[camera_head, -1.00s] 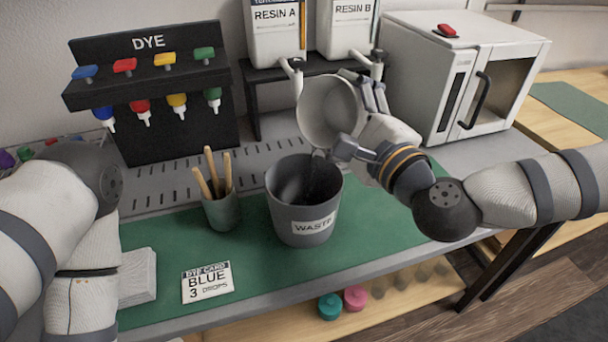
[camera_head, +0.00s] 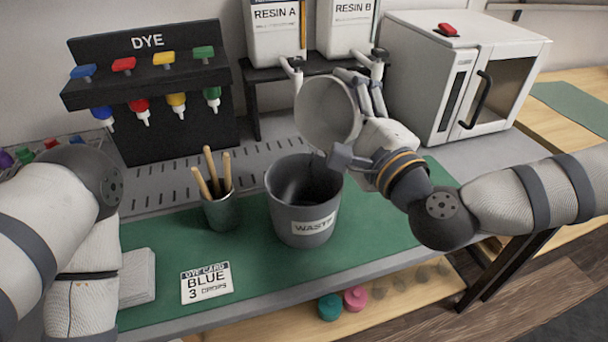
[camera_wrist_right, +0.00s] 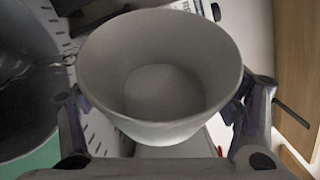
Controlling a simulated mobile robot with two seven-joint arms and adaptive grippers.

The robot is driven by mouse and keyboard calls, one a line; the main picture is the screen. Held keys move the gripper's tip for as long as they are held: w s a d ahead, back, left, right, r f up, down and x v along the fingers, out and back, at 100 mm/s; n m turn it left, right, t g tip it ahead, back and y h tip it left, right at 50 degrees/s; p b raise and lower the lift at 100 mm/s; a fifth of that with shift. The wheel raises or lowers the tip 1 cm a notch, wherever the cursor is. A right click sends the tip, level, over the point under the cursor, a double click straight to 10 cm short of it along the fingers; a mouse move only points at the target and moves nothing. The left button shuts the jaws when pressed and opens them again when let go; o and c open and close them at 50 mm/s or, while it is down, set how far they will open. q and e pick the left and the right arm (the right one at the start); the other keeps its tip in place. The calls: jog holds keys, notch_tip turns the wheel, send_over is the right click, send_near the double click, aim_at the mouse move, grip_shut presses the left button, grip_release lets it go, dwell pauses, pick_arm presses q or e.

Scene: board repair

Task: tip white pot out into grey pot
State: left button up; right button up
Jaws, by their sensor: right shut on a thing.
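The white pot (camera_head: 327,113) is tipped on its side above the grey pot, its mouth facing left and towards the head camera. My right gripper (camera_head: 358,125) is shut on its sides. In the right wrist view the white pot (camera_wrist_right: 165,85) sits between the two fingers, and its inside looks bare. The grey pot (camera_head: 302,212), labelled WASTE, stands upright on the green mat below it; its floor is dark and I cannot tell what it holds. It shows partly at the left of the right wrist view (camera_wrist_right: 22,95). My left arm is at the left; its gripper is out of view.
A cup (camera_head: 222,211) of wooden sticks stands left of the grey pot. The dye rack (camera_head: 150,90), resin containers (camera_head: 277,30) and white oven (camera_head: 463,75) stand behind. The mat right of the grey pot is clear.

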jog(key=shift+s+a, duration=0.1)
pick_arm(q)
jog(key=shift+s+f, duration=0.15)
pick_arm(e)
jog(key=shift+s+a+f+n, duration=0.1)
jog(key=shift+s+a+n, duration=0.1)
jog(key=shift+n, duration=0.1)
pick_arm(q)
jog(key=shift+s+f, duration=0.2)
pick_arm(e)
jog(key=shift+s+a+f+n+y, duration=0.25)
jog(key=shift+s+n+y, duration=0.05)
jog(key=shift+n, duration=0.1)
jog(key=shift+r+n+t, duration=0.1)
jog(key=shift+n+t, duration=0.2)
jog(key=shift+s+a+r+n+y, duration=0.25)
jog(key=shift+r+n+y, duration=0.1)
jog(key=shift+n, duration=0.45)
pick_arm(q)
jog(key=shift+w+r, duration=0.2)
pick_arm(e)
jog(key=shift+f, duration=0.1)
jog(key=shift+w+n+t, duration=0.1)
jog(key=shift+n+t, duration=0.2)
